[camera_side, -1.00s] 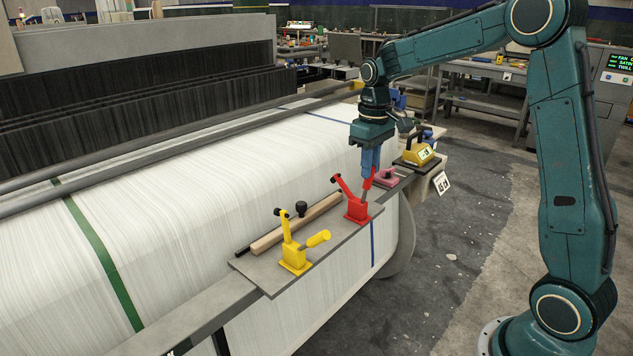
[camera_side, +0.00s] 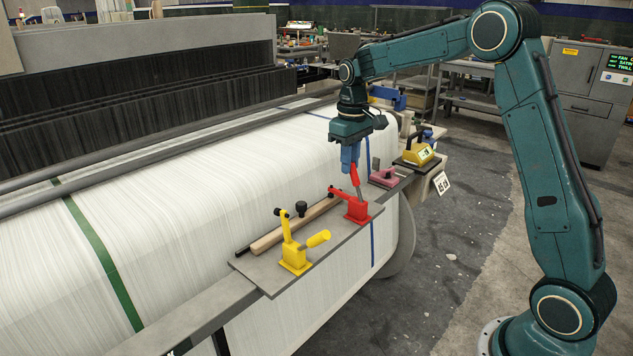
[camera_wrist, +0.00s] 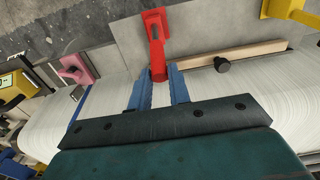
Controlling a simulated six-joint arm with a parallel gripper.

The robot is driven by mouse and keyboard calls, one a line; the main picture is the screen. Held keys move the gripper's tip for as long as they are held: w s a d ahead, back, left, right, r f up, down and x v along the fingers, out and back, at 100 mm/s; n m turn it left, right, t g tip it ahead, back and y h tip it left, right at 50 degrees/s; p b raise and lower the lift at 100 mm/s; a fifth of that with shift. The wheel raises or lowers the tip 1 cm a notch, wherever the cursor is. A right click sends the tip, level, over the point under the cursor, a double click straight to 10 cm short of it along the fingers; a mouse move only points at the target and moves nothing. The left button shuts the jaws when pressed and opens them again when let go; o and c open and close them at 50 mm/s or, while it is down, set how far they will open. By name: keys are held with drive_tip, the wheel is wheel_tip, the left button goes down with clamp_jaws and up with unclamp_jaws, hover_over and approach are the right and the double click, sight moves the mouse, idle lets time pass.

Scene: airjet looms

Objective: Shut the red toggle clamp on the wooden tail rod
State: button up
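The red toggle clamp (camera_side: 357,211) stands on the grey plate near its right end in the side view. The wooden rod (camera_wrist: 250,52) lies to the right there.
A yellow toggle clamp (camera_side: 293,254) stands on the same plate (camera_side: 262,276), at left, with a black knob (camera_side: 301,208) by the rod. A pink item (camera_side: 384,178) and a yellow device (camera_side: 418,154) sit to the right. White warp threads (camera_side: 190,190) lie behind.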

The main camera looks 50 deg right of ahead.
drive_tip(key=o, duration=0.4)
drive_tip(key=shift+c, duration=0.2)
drive_tip(key=shift+s+r, duration=0.1)
drive_tip(key=shift+r, duration=3.45)
drive_tip(key=shift+r, duration=0.1)
wheel_tip(320, 180, up, 14)
drive_tip(key=shift+f, duration=0.2)
